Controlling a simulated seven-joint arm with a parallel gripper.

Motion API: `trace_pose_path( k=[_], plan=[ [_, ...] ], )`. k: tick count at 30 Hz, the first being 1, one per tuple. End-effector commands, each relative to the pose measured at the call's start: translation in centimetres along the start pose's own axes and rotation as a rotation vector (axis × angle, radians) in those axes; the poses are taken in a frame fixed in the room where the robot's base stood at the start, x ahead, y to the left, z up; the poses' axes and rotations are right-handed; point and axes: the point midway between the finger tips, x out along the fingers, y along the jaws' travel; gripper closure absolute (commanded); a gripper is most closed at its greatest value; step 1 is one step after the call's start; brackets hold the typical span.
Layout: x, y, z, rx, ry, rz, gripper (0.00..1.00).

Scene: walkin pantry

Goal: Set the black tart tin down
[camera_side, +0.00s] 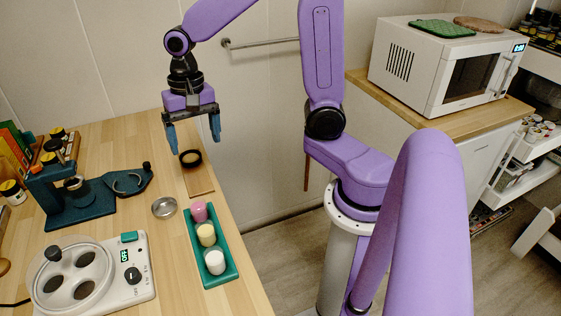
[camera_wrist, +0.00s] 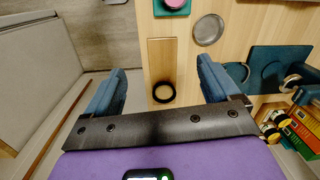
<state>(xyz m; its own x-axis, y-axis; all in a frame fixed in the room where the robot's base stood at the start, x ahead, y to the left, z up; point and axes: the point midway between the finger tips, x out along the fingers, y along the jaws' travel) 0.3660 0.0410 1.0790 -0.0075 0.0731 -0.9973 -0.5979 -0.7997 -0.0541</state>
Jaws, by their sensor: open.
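The black tart tin (camera_side: 190,158) is a small round ring-like dish resting on a wooden board (camera_side: 199,184) near the right edge of the counter. In the wrist view the tin (camera_wrist: 164,101) lies on the lower part of the board (camera_wrist: 161,52), between and beyond my fingertips. My gripper (camera_side: 194,146) has blue fingers spread wide and holds nothing. It is above the tin and apart from it. The wrist view shows both fingers of my gripper (camera_wrist: 162,72) with a clear gap between them.
A silver round tin (camera_side: 164,207) lies on the counter. A green tray (camera_side: 225,274) holds pink, yellow and white items. A dark teal press stand (camera_side: 75,205) and a white appliance (camera_side: 130,285) stand to the left. The counter's right edge drops to the floor.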

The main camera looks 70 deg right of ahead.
Motion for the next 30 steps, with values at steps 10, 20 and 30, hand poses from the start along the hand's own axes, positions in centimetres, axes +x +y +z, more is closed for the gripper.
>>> trace_pose_path(
  k=[10, 20, 30],
  plan=[
    [0.2, 3.7, 9.2, -0.802, 0.008, 0.027, 0.11],
    [0.7, 9.1, 15.3, -1.5, 0.01, 0.048, 0.11],
    [1.0, 11.2, 16.9, -1.745, 0.011, 0.056, 0.11]
  ],
)
